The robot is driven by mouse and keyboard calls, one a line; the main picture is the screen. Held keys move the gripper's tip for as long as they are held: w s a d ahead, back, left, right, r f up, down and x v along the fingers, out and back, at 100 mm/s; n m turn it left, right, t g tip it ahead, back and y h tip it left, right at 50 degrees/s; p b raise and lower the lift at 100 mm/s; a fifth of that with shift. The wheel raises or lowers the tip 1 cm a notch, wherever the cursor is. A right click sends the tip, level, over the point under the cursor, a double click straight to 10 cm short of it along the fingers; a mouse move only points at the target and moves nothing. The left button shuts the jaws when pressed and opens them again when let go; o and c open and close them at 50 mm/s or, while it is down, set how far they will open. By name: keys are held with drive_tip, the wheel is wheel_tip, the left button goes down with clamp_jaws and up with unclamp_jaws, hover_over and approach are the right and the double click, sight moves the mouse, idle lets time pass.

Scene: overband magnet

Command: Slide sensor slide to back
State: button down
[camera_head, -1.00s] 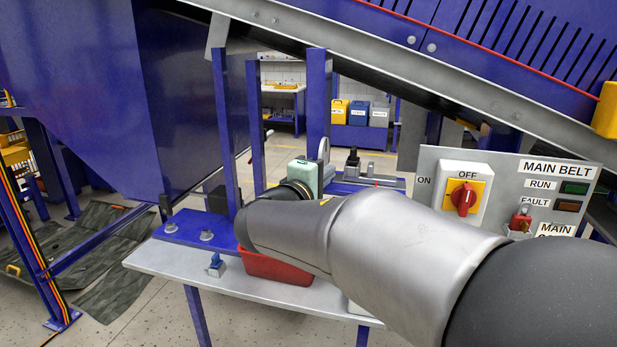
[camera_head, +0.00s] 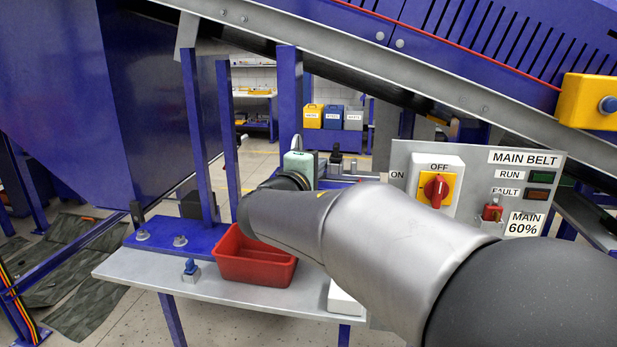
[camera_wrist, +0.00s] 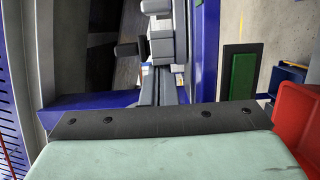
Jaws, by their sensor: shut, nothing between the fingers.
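A grey carriage with a dark knob, which looks like the sensor slide (camera_wrist: 162,46), sits on a rail ahead of my gripper in the wrist view. In the head view, a small dark and grey device (camera_head: 336,158), probably the same slide, stands behind the bench near the pale green hand housing. My gripper (camera_wrist: 170,72) points toward the carriage, with its narrow grey fingers together and empty. I cannot tell whether the fingertips touch the carriage. In the head view my arm and hand housing hide the fingers.
A red bin (camera_head: 255,260) stands on the grey bench (camera_head: 215,290), near my forearm; it also edges into the wrist view (camera_wrist: 297,115). Blue posts (camera_head: 290,95) rise close to the hand. A control panel (camera_head: 520,180) stands at right, beneath the sloping conveyor (camera_head: 350,45).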

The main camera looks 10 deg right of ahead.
drive_tip(key=shift+d, duration=0.2)
drive_tip(key=shift+s, duration=0.1)
drive_tip(key=shift+s+a+f, duration=0.15)
drive_tip(key=shift+s+a, duration=0.15)
drive_tip(key=shift+s, duration=0.05)
drive_tip(key=b+v, duration=0.3)
drive_tip(key=v, duration=0.6)
drive_tip(key=shift+a+b, duration=0.25)
drive_tip(key=shift+b, duration=0.05)
